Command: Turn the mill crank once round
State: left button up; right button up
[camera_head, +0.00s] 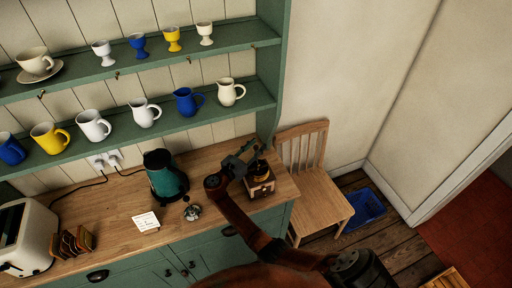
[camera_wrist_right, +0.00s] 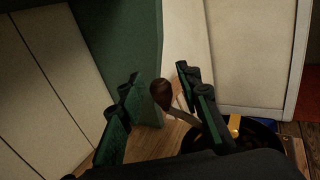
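The coffee mill (camera_head: 261,187) stands at the right end of the wooden counter, a wooden box with a dark top. In the right wrist view its dark round top (camera_wrist_right: 262,137) shows at lower right with a brass piece. The crank's brown knob (camera_wrist_right: 162,94) stands up between the fingers, on a metal crank arm (camera_wrist_right: 184,117). My right gripper (camera_head: 249,151) is over the mill. In its wrist view the right gripper (camera_wrist_right: 157,78) is open, with gaps beside the knob; the knob appears nearer the right finger. I cannot tell if they touch. My left gripper is not in view.
A teal kettle (camera_head: 166,178), a small metal item (camera_head: 192,212) and a white card (camera_head: 146,222) are left of the mill. A toaster (camera_head: 25,238) and toast rack (camera_head: 72,243) stand farther left. A chair (camera_head: 318,199) is right of the counter. Shelves (camera_head: 150,122) hang behind.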

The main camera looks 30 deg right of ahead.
jog(key=shift+a, duration=0.15)
jog(key=v, duration=1.1)
jog(key=shift+a, duration=0.35)
jog(key=shift+s, duration=0.1)
